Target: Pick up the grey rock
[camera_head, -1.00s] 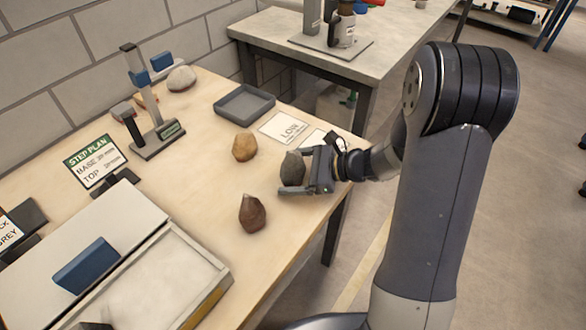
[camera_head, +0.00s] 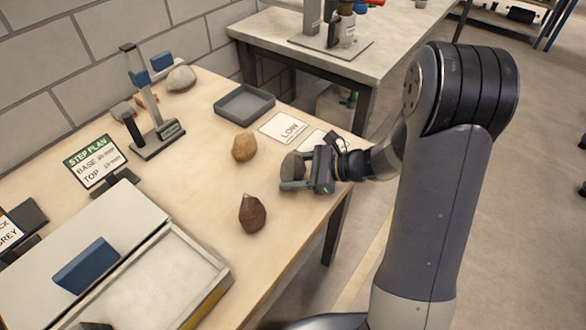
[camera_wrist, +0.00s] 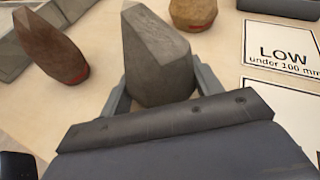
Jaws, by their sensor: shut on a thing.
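The grey rock (camera_head: 293,165) is between the fingers of my gripper (camera_head: 294,184) near the right edge of the wooden table (camera_head: 190,200). In the wrist view the grey rock (camera_wrist: 155,60) is a tall, faceted stone, with a finger of my gripper (camera_wrist: 160,92) on each side of it. My gripper is shut on it. Whether the rock touches the table is hard to tell.
A brown rock (camera_head: 252,213) and a tan rock (camera_head: 245,147) stand to the left of my gripper. Behind are a dark tray (camera_head: 262,115) and a LOW card (camera_head: 285,127). A sandbed box (camera_head: 190,270) is at front left.

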